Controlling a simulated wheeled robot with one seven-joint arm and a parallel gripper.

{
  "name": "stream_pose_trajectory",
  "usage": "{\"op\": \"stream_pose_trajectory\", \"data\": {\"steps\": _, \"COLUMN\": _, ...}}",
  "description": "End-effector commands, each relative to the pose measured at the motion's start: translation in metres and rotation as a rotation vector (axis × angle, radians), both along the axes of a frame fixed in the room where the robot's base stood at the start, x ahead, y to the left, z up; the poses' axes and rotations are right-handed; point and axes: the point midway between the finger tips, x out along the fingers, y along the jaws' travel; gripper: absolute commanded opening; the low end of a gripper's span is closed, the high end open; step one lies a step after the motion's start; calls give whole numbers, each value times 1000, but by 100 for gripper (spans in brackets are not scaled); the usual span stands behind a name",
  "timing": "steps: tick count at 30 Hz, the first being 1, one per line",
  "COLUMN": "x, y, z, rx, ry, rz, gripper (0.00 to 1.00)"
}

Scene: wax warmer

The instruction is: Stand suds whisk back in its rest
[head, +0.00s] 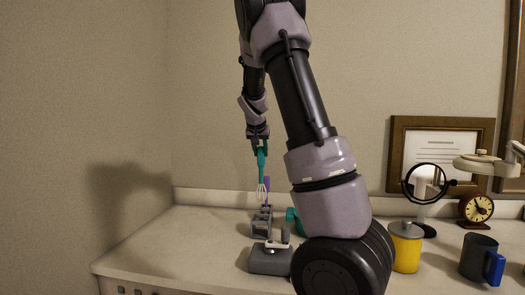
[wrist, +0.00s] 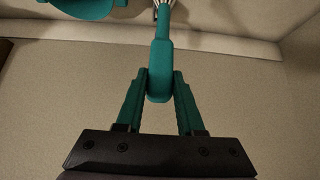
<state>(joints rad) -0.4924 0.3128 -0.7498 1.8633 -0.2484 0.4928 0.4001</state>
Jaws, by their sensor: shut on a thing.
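The suds whisk (head: 262,170) has a teal handle and pale wire loops, and it hangs loops-down in my gripper (head: 260,148). In the wrist view the fingers of my gripper (wrist: 158,88) are closed on both sides of the handle of the whisk (wrist: 162,50); its wires are mostly cut off at the top edge. A grey rack-like holder (head: 261,223), which looks like the rest, stands on the counter below the whisk. The loops appear just above or behind it; I cannot tell the exact gap.
A grey device (head: 268,260) stands in front of the holder. A purple item (head: 267,188) is behind, and a teal object is partly hidden by my arm. A yellow canister (head: 405,247), mirror (head: 424,183), clock (head: 475,209) and mug (head: 480,258) are right. The counter's left (head: 170,240) is clear.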

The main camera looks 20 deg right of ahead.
Motion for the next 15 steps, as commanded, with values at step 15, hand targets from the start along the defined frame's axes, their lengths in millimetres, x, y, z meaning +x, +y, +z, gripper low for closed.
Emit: {"op": "stream_pose_trajectory", "data": {"steps": 15, "x": -1, "y": 0, "z": -6, "rx": 1, "ry": 0, "rz": -1, "gripper": 0}}
